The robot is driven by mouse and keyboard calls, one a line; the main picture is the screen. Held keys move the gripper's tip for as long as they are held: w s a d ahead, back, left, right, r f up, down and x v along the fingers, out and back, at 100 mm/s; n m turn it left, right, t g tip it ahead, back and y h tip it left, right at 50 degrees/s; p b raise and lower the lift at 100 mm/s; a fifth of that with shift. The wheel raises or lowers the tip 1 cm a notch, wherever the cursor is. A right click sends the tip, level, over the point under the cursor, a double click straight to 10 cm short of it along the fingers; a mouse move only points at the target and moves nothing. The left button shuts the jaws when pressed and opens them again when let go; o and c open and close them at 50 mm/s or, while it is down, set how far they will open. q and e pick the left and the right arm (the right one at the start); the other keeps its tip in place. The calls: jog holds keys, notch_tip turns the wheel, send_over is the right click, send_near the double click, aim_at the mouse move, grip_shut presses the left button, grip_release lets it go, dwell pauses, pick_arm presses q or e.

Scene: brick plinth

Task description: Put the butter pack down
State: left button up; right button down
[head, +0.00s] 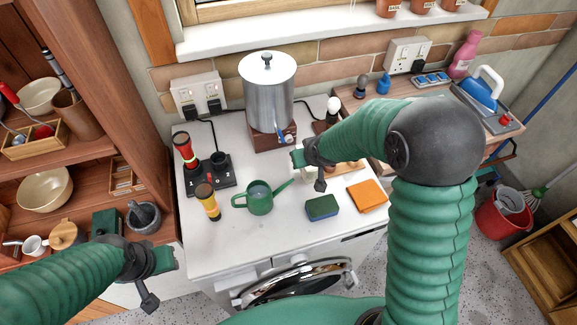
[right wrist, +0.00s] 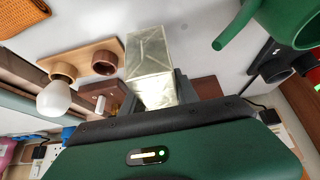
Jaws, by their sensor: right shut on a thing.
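The butter pack, a pale foil-wrapped block (right wrist: 150,52), is in the jaws of my right gripper (right wrist: 158,90) in the right wrist view. In the head view my right gripper (head: 309,170) is over the white counter (head: 240,238), between the green watering can (head: 259,198) and a small wooden holder (head: 346,168). The pack is mostly hidden there by the gripper. I cannot tell whether it touches the counter. My left gripper (head: 162,264) is off the counter's front left, near the shelf; its jaw opening is unclear.
A green-and-blue sponge (head: 322,207) and an orange cloth (head: 367,195) lie at the counter's front right. A metal urn (head: 267,90) stands behind. Torches (head: 208,202) and a black socket block (head: 222,172) are at the left. The front middle strip is clear.

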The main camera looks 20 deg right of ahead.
aim_at(294, 171)
jog(key=f, duration=0.2)
jog(key=shift+w+d+f, duration=0.15)
jog(key=shift+d+f, duration=0.15)
jog(key=shift+d, duration=0.05)
jog(key=shift+w+a+f, duration=0.1)
jog(key=shift+w+f, duration=0.2)
jog(key=shift+w, duration=0.2)
jog(key=shift+w+a+f, duration=0.1)
jog(key=shift+w+a, duration=0.1)
jog(key=shift+a, duration=0.85)
jog(key=shift+a+f, duration=0.25)
jog(key=shift+a, duration=0.4)
jog(key=shift+w+a+f, duration=0.1)
jog(key=shift+a, duration=0.1)
jog(key=c, duration=1.3)
grip_release()
jog(key=shift+d+f, duration=0.1)
jog(key=shift+d, duration=0.1)
jog(key=o, duration=0.4)
jog(key=shift+d, duration=0.5)
jog(key=shift+a, duration=0.35)
pick_arm(q)
jog(key=shift+w+d+r, duration=0.1)
jog(key=shift+w+d, duration=0.05)
jog(key=shift+d, duration=0.45)
